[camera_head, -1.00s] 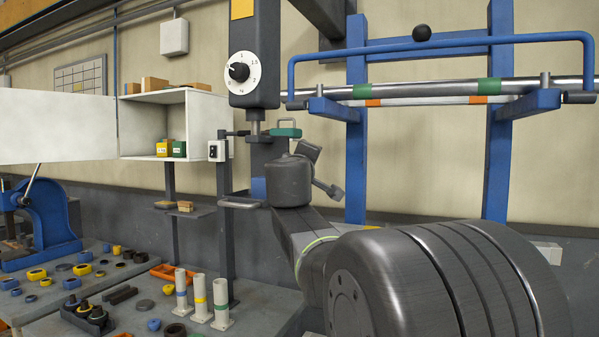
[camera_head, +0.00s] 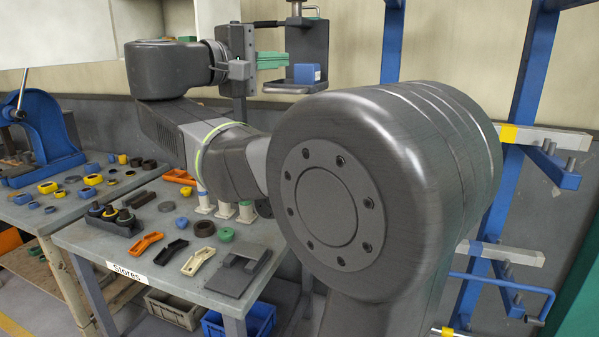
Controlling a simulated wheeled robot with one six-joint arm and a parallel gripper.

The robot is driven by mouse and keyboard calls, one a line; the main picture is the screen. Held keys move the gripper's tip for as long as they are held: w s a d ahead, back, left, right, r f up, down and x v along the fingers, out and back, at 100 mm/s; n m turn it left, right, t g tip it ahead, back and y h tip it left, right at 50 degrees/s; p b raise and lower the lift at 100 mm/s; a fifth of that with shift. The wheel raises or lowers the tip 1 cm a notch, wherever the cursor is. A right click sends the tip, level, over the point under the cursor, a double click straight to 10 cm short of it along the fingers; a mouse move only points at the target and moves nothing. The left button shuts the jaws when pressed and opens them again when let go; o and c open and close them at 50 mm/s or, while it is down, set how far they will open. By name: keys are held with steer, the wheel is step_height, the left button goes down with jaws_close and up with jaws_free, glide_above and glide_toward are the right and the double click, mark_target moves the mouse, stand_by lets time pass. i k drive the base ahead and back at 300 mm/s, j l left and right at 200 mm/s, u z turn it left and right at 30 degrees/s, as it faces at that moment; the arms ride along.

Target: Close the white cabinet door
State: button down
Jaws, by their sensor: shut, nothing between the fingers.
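The white cabinet door (camera_head: 58,30) stands open at the upper left, and its top is cut off by the picture edge. Only the lower part of the white cabinet (camera_head: 217,12) shows at the top, right of the door. My arm covers part of the view below it. My gripper (camera_head: 243,68) is shut and empty, at the end of the wrist, below and right of the cabinet. It points right, away from the door, and is clearly apart from it. The press behind partly blends with the fingers.
A blue arbor press (camera_head: 42,130) stands at the left, below the door. The stores table (camera_head: 85,240) carries several rings, handles and white posts. A blue rack (camera_head: 527,90) stands at the right. A blue block (camera_head: 307,73) sits on the press platform.

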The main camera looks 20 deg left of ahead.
mark_target(34, 32)
steer(key=j, duration=0.85)
steer(key=k+j, duration=0.15)
steer(key=j, duration=1.5)
steer(key=i+j, duration=0.1)
steer(key=j, duration=1.7)
steer(key=i+j+z, duration=0.1)
steer(key=j, duration=1.7)
